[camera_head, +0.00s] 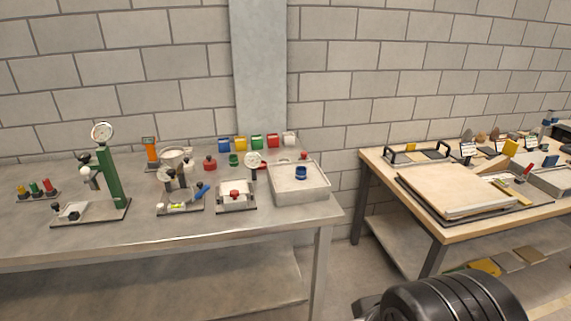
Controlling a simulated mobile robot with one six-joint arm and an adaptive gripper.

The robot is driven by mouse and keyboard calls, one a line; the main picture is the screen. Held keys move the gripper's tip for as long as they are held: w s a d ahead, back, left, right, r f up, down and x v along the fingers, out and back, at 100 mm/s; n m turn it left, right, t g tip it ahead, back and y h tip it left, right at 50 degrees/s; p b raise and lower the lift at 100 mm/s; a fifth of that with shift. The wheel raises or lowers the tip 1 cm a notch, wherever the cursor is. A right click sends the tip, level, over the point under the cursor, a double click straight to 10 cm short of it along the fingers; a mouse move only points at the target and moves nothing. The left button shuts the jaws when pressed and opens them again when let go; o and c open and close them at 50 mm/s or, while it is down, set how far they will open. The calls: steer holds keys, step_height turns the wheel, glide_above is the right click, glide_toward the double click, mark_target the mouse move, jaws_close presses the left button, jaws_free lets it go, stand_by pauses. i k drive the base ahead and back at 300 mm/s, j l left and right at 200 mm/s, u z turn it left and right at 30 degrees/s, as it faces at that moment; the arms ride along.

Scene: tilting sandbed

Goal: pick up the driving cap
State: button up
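I cannot tell for sure which piece is the driving cap. A small blue round piece (301,172) sits in the shallow grey tray (303,196) at the right end of the left bench. A small red knob-like piece (304,156) shows at that tray's back edge. A red piece (210,164) and a dark green piece (233,159) stand near the middle of the bench. The fingers of my gripper are out of view; only a dark ribbed part, probably of my arm, shows at the bottom right, well in front of the benches.
The left steel bench (290,221) holds a green stand with a dial gauge (107,170), small devices and a row of coloured containers (257,142). A wooden-topped bench (441,238) with a flat board (456,190) stands right, across a gap. The left bench's front strip is clear.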

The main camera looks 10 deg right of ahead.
mark_target(303, 155)
steer(key=i+l, duration=0.25)
steer(key=i, duration=0.25)
steer(key=i+l, duration=0.2)
steer(key=i, duration=0.25)
steer(key=i+l, duration=0.25)
steer(key=i, duration=0.25)
steer(key=i+l+u, duration=0.1)
steer(key=i+l, duration=0.15)
steer(key=i, duration=0.25)
